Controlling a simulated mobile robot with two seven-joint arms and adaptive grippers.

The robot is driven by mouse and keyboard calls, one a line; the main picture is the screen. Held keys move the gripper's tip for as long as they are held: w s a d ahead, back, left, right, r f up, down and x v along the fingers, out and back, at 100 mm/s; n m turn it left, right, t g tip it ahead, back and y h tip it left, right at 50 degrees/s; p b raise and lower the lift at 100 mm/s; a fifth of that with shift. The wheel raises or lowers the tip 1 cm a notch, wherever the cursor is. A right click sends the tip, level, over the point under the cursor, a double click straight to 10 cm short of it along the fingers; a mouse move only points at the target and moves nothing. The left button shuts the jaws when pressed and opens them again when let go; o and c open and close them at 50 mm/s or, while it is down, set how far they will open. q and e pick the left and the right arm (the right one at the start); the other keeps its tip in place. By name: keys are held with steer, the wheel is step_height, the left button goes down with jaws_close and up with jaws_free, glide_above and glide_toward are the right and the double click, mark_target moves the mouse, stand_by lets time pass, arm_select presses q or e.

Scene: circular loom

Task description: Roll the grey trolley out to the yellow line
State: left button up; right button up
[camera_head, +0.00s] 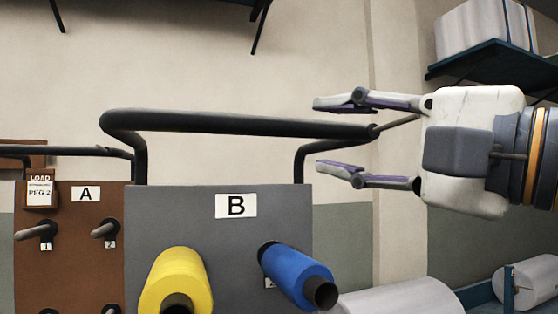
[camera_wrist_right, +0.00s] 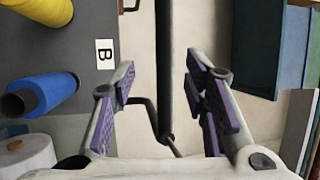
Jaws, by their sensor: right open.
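The grey trolley (camera_head: 225,270) shows as a grey panel marked B, with a black handle bar (camera_head: 230,123) across its top. It also shows in the right wrist view (camera_wrist_right: 85,90), where the handle (camera_wrist_right: 163,60) runs between my fingers. My right gripper (camera_head: 322,134) comes in from the right, open. Its fingers lie above and below the handle's right end in the head view, with clear gaps on both sides and no visible grip. My left gripper is out of view. The yellow line does not show.
A yellow spool (camera_head: 178,280) and a blue spool (camera_head: 296,272) stick out from the grey panel. A brown panel (camera_head: 70,255) marked A, with pegs and its own handle, stands at left. White rolls (camera_head: 400,298) lie low at right. A blue shelf (camera_head: 490,58) hangs upper right.

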mark_target(274, 127)
steer(key=a, duration=0.1)
steer(key=w+a, duration=0.1)
steer(key=a+b, duration=0.1)
steer(key=shift+w+a+r, duration=0.15)
steer(key=shift+a+r, duration=0.1)
steer(key=x, duration=0.7)
steer(key=shift+w+a+r, duration=0.15)
steer(key=shift+a+r, duration=0.1)
steer(key=shift+r, duration=0.15)
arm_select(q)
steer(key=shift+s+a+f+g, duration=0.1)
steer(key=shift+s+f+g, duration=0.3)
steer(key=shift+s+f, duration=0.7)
arm_select(e)
jaws_close()
